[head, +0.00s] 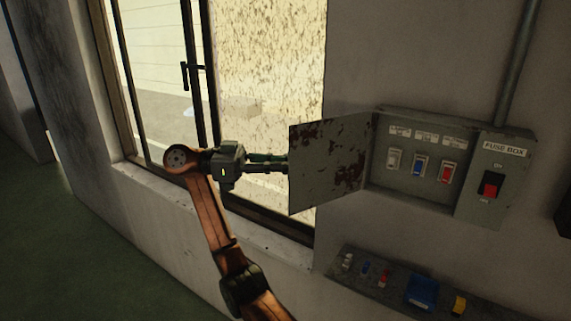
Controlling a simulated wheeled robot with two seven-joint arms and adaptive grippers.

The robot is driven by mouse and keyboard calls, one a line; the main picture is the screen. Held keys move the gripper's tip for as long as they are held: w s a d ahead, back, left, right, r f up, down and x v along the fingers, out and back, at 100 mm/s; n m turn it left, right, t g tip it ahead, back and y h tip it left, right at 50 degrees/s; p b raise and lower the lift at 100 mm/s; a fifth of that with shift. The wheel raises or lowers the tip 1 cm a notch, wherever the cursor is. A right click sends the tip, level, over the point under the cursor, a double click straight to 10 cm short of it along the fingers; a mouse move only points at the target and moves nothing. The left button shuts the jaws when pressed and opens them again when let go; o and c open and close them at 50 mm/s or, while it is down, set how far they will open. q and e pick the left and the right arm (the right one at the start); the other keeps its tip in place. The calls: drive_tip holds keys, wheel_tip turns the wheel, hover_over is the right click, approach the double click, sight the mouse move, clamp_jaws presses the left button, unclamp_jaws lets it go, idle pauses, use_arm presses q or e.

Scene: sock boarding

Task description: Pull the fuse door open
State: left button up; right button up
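The fuse door (332,163) is a grey, rust-stained panel hinged on the left side of the fuse box (417,198). It stands swung open to the left, so the inside of the box shows. Inside are a white fuse (394,159), a blue fuse (419,166) and a red fuse (446,172) under small labels. My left gripper (284,164) points right at the door's outer left edge. Its fingertips are at or behind that edge and partly hidden, so I cannot tell whether they grip it. My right gripper is not in view.
A red switch (490,185) sits on the right part of the box. Below, a shelf (390,297) holds several small coloured parts, including a blue bin (422,291) and a yellow piece (459,305). A window with a sill (215,207) is behind my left arm. A pipe (516,65) rises above the box.

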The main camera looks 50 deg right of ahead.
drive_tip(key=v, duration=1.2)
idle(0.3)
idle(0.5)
